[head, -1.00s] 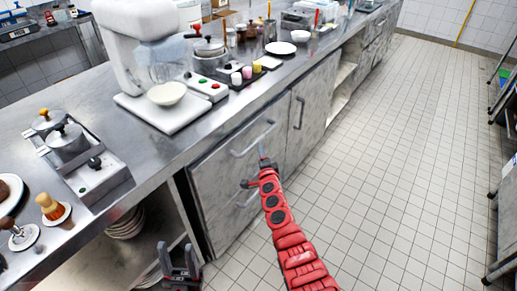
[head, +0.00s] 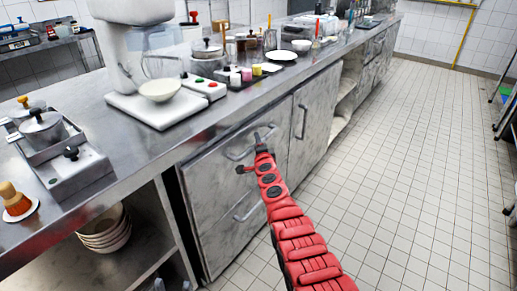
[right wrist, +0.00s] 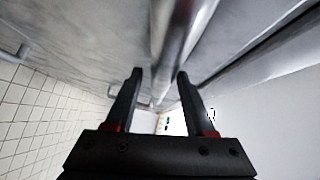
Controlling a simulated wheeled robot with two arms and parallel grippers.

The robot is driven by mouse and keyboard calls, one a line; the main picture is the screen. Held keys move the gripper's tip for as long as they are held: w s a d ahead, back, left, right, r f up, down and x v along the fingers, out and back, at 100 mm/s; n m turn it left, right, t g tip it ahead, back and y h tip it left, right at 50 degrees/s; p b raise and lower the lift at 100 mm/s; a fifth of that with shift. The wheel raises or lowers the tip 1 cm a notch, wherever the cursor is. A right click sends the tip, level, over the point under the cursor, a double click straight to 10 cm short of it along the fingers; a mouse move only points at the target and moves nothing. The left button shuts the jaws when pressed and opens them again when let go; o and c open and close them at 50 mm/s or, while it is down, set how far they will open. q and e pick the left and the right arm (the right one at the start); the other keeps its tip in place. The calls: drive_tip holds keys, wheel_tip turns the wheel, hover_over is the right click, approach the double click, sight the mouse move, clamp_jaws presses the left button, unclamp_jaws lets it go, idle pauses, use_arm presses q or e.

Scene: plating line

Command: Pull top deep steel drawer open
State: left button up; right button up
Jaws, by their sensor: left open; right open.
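The top deep steel drawer (head: 207,178) is a grey front below the counter, and it looks shut. Its bar handle (head: 238,157) is partly hidden by my right gripper. My right gripper (head: 257,150) is at the end of the red arm, at the right part of the handle. In the right wrist view its fingers (right wrist: 160,75) are apart, with a shiny bar, likely the handle (right wrist: 178,45), running between and beyond them. Whether they touch it I cannot tell. Only the tip of my left gripper (head: 158,284) shows at the bottom edge, low by the open shelf.
A lower drawer with its own handle (head: 248,208) is underneath. A cabinet door (head: 312,120) is to the right. Stacked bowls (head: 105,232) sit on the open shelf at left. A mixer (head: 120,50) stands on the counter (head: 105,85). The tiled floor (head: 400,190) is clear.

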clamp_jaws()
idle(1.4)
